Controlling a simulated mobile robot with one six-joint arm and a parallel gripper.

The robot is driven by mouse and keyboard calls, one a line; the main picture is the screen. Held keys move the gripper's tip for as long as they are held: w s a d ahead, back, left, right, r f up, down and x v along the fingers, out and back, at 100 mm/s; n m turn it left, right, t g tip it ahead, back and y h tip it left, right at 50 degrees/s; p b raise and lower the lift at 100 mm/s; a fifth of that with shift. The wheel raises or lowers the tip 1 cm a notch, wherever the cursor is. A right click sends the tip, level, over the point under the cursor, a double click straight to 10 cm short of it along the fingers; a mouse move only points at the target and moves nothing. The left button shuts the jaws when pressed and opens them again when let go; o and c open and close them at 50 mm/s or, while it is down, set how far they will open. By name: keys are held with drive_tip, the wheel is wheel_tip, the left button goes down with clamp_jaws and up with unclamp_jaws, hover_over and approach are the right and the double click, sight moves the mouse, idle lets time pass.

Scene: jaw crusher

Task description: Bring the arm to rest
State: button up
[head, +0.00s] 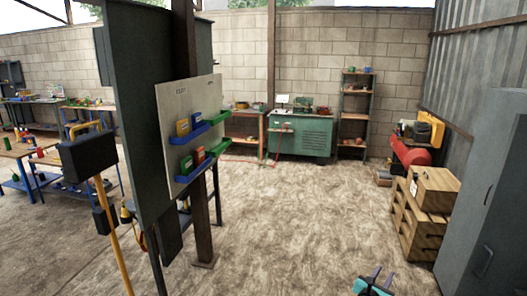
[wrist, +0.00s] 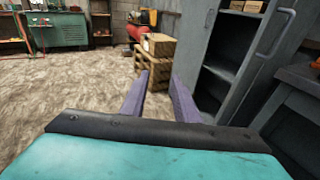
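My gripper (wrist: 160,84) shows in the wrist view with two purple fingers spread apart. Nothing is between them, and they touch nothing that I can see. Its teal body fills the bottom of that view. In the head view only a small teal and dark part of my gripper (head: 376,280) shows at the bottom edge, right of the middle, over the bare floor. The rest of my arm is out of view.
A grey cabinet (head: 485,190) stands at the right; the wrist view shows its shelves (wrist: 222,75). Wooden crates (head: 418,220) stand beside it. A dark panel (head: 140,110) with a white board (head: 172,150) stands left. The middle floor is clear.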

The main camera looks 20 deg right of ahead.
drive_tip(key=w+a+f+m+y+b, duration=0.15)
drive_tip(key=w+a+f, duration=0.25)
drive_tip(key=a+f, duration=0.5)
drive_tip(key=w+a+f+m+y, duration=0.2)
drive_tip(key=w+a+f, duration=0.2)
drive_tip(key=a+f, duration=0.55)
drive_tip(key=s+a+f+m+g+y+b, duration=0.1)
drive_tip(key=s+a+f+m+g+y, duration=0.2)
drive_tip(key=s+a+f, duration=0.45)
drive_tip(key=s+a+f+m+g+y, duration=0.15)
drive_tip(key=s+a+f+m, duration=0.25)
drive_tip(key=a, duration=0.6)
drive_tip(key=s+a+f+m+g+y+b, duration=0.1)
drive_tip(key=s+a+f+m+g, duration=0.3)
drive_tip(key=a, duration=0.4)
drive_tip(key=s+a+f+m+g+y, duration=0.2)
drive_tip(key=s+a+m+g+y, duration=0.2)
drive_tip(key=s+a, duration=0.8)
drive_tip(key=a+m+y, duration=0.1)
drive_tip(key=m+y, duration=0.1)
drive_tip(key=m, duration=0.2)
